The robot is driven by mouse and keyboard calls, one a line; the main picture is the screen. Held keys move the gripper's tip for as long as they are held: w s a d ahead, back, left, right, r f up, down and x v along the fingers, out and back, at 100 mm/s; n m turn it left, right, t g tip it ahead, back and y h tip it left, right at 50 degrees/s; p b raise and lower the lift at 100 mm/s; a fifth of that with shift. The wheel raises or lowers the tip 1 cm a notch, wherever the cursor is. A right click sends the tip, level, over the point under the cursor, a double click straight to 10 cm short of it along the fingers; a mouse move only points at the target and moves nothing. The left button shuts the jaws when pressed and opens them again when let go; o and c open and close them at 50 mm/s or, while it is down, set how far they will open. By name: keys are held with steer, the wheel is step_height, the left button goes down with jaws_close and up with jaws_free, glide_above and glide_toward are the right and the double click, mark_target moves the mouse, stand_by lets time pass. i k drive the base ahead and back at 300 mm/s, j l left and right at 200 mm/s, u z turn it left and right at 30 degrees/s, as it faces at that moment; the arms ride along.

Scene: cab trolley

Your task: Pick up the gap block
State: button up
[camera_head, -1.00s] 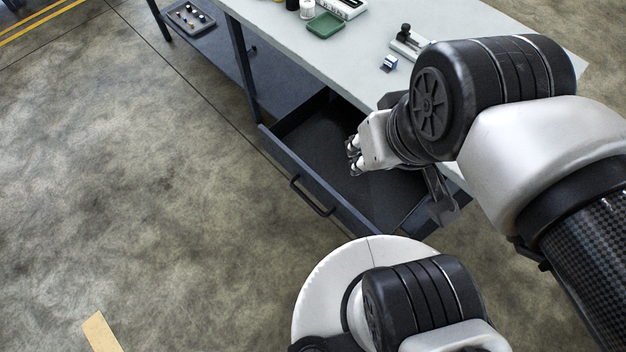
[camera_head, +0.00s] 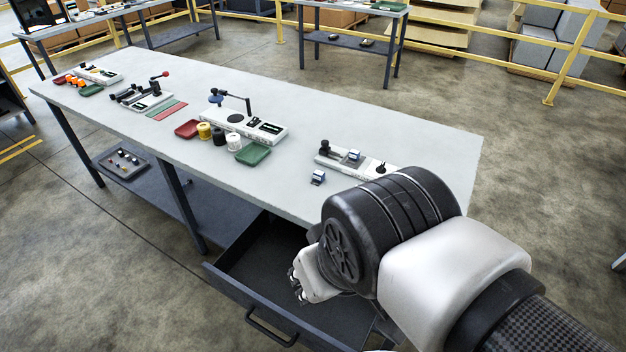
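A small blue and white block (camera_head: 318,177) sits on the bench top (camera_head: 400,130) near its front edge. A similar small block (camera_head: 353,156) sits on a white fixture (camera_head: 330,158) just behind it. I cannot tell for sure which is the gap block. My gripper (camera_head: 296,284) is below bench-top height, over the open drawer (camera_head: 258,268), in front of and lower than both blocks. It touches neither block. Its fingers are small and partly hidden, so their opening is unclear.
The dark drawer stands pulled out under the bench front. Left of the blocks are a green tray (camera_head: 253,154), several spools, a red tray (camera_head: 187,129) and a white fixture with a lever (camera_head: 250,126). The bench top's right end is mostly clear. Yellow rails stand behind.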

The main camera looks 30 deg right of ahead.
mark_target(319, 176)
steer(key=k+l, duration=0.45)
steer(key=l, duration=0.25)
steer(key=k+l, duration=0.25)
steer(key=i+l, duration=0.15)
steer(key=l, duration=0.2)
steer(key=i+l, duration=0.2)
steer(key=l, duration=0.2)
steer(key=i+l, duration=0.15)
steer(key=l, duration=0.2)
steer(key=i+l, duration=0.2)
steer(key=l, duration=0.15)
steer(key=i+l, duration=0.15)
steer(key=l, duration=0.25)
steer(key=i+l, duration=0.15)
steer(key=l, duration=0.2)
